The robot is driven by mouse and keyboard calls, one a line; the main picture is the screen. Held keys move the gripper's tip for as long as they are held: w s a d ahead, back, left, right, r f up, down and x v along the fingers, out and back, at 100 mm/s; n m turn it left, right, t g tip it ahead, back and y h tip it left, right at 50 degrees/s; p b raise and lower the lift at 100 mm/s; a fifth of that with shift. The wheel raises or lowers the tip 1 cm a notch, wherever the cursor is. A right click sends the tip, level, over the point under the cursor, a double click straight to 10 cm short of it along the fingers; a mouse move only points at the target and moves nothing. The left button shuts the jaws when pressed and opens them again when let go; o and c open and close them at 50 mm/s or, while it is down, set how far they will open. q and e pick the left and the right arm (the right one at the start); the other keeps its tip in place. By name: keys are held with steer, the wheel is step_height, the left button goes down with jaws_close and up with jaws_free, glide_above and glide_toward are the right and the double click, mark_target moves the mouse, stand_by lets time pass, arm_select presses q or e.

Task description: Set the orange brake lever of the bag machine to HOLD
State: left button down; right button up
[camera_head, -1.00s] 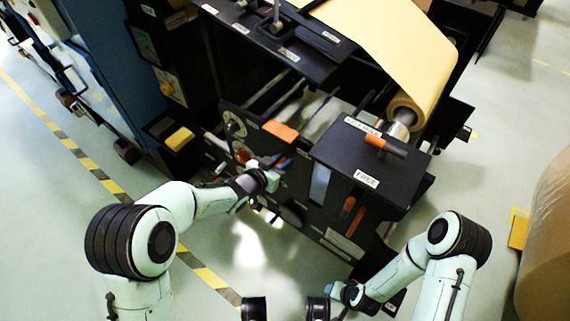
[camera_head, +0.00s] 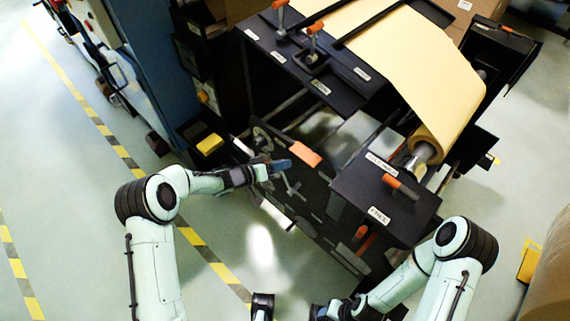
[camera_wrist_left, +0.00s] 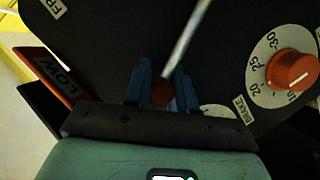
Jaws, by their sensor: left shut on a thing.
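The bag machine (camera_head: 318,205) stands ahead, with a dark side panel facing my left arm. My left gripper (camera_head: 280,166) is at this panel, below a flat orange piece. In the left wrist view the blue fingers (camera_wrist_left: 161,92) are closed around a dark orange-red knob, the brake lever's end (camera_wrist_left: 161,94). A pale rod runs up and right from beside it. A BRAKE label (camera_wrist_left: 243,108) and a label starting FR (camera_wrist_left: 54,7) are on the panel; no HOLD label is readable. My right gripper (camera_head: 326,311) is low in the head view, its fingers mostly hidden.
An orange-red dial (camera_wrist_left: 291,69) is close right of the left fingers. A LOW label (camera_wrist_left: 55,70) is at left. A box with a FREE label (camera_head: 379,215) and another orange handle (camera_head: 400,186) juts from the machine. Open floor (camera_head: 80,180) lies left.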

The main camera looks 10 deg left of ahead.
arm_select(q)
steer(key=shift+w+a+f, duration=0.35)
steer(key=shift+a+f, duration=0.25)
steer(key=c, duration=1)
jaws_free()
steer(key=shift+w, duration=0.1)
steer(key=shift+c, duration=0.2)
steer(key=p+v, duration=0.1)
steer(key=v, duration=1.2)
steer(key=shift+a, duration=0.25)
steer(key=shift+s, duration=0.2)
